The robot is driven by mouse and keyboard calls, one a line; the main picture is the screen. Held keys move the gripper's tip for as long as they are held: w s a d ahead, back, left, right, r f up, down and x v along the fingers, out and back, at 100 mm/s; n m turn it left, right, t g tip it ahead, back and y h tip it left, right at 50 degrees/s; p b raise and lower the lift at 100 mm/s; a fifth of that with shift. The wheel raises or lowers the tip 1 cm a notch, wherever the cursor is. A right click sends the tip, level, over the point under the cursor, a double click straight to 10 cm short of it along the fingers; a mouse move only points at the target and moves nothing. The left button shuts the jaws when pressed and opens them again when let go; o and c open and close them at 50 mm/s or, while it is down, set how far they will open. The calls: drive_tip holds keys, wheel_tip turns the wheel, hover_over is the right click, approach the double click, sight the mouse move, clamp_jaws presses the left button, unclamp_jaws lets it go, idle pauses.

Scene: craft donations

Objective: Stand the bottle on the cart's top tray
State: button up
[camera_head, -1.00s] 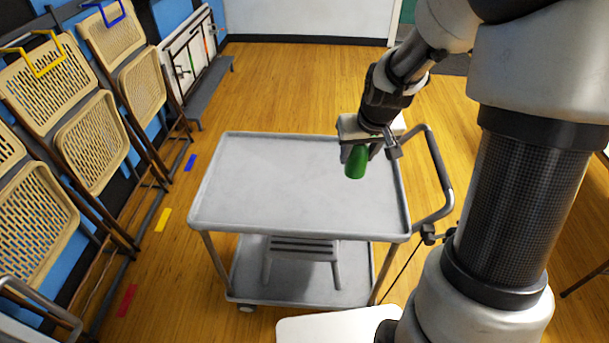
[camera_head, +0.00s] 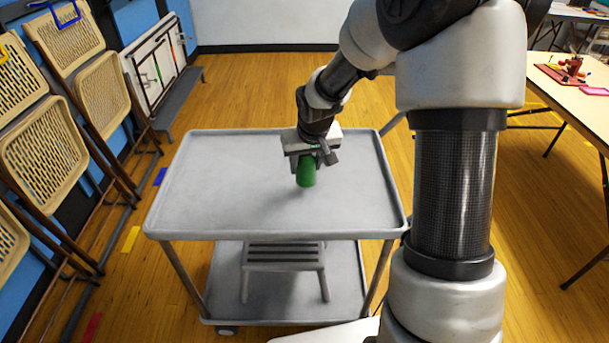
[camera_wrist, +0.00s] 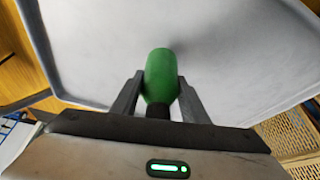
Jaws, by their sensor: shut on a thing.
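The green bottle (camera_head: 306,172) is held in my gripper (camera_head: 306,160) over the middle of the cart's top tray (camera_head: 215,190). In the wrist view the bottle (camera_wrist: 161,75) sits between the two fingers of my gripper (camera_wrist: 160,98), with its dark neck toward the palm. The bottle looks close to upright, its base toward the tray. A faint shadow lies near it on the tray. I cannot tell whether the base touches the surface. The tray (camera_wrist: 230,50) is bare around the bottle, with a raised rim.
A step stool (camera_head: 285,255) stands on the cart's lower shelf (camera_head: 240,300). Folded chairs (camera_head: 45,135) lean along the left wall. A table (camera_head: 580,85) with craft items is at the right. Wooden floor (camera_head: 260,80) is open behind the cart.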

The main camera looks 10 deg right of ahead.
sight(306, 173)
drive_tip(key=shift+f+b, duration=0.35)
drive_tip(key=shift+f, duration=1.2)
drive_tip(key=shift+f, duration=0.1)
drive_tip(key=shift+f, duration=0.2)
drive_tip(key=o, duration=1.2)
drive_tip(key=shift+r, duration=0.1)
drive_tip(key=shift+s+r, duration=0.15)
drive_tip(key=shift+r, duration=0.5)
drive_tip(key=p+v, duration=0.3)
drive_tip(key=v, duration=0.8)
